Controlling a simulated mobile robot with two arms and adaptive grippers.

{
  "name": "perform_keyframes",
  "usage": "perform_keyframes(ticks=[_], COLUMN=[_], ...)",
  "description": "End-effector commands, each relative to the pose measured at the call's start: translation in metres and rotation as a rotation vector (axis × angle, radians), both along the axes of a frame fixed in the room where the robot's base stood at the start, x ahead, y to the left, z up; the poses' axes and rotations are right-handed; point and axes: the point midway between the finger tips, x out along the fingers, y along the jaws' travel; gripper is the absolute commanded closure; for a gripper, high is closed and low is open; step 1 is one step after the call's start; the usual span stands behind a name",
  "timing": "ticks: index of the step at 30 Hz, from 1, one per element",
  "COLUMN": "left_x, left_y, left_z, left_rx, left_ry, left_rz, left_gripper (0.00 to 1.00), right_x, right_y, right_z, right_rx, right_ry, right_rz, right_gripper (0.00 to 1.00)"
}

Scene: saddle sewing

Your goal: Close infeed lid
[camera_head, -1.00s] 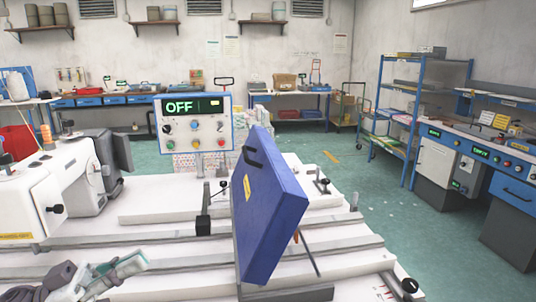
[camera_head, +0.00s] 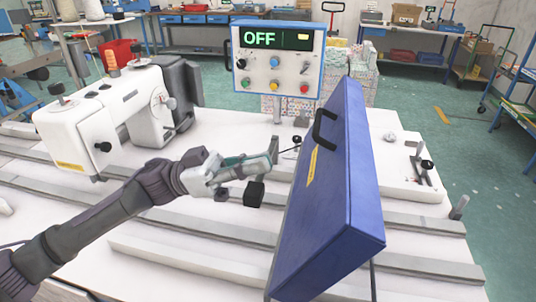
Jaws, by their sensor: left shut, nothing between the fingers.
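The infeed lid is a blue panel (camera_head: 340,200) with a black handle (camera_head: 325,128) and a yellow label. It stands raised and tilted on the white machine table (camera_head: 180,262), right of centre. My left gripper (camera_head: 272,150) comes in from the left, shut and empty. It appears in the picture just left of the lid, below and left of the handle; whether it touches the lid cannot be told. My right gripper is not in view.
A white sewing machine (camera_head: 108,115) stands on the left of the table. A control panel reading OFF (camera_head: 277,62) stands behind. Several grey rails (camera_head: 180,272) cross the table. Small clamps (camera_head: 425,165) sit right of the lid. Green floor (camera_head: 490,170) is open at right.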

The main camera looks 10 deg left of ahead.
Motion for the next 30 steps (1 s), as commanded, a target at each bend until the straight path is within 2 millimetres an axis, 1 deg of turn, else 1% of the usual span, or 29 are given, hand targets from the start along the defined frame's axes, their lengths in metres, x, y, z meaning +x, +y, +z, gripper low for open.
perform_keyframes(ticks=[1,3,10,12,15,21,30], left_x=[-0.001,-0.001,-0.001,0.0,0.0,0.0,0.0], left_y=[-0.011,-0.026,-0.07,-0.081,-0.092,-0.103,-0.103], left_z=[0.009,0.016,0.033,0.024,0.018,0.012,0.011], left_rx=[-0.004,-0.004,-0.003,-0.002,-0.002,-0.001,0.0], left_ry=[-0.001,-0.003,-0.001,0.003,0.001,0.001,0.0], left_rz=[-0.006,-0.004,-0.004,-0.002,0.0,0.0,0.0], left_gripper=[1.0,1.0,1.0,1.0,1.0,1.0,1.0], right_x=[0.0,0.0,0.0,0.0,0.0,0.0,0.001], right_y=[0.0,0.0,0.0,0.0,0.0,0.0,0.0], right_z=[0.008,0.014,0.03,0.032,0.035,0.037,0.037], right_rx=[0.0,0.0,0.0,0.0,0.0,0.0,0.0], right_ry=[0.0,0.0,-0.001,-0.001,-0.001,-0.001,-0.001], right_rz=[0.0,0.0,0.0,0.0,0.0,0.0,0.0], right_gripper=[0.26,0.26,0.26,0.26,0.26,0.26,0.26])
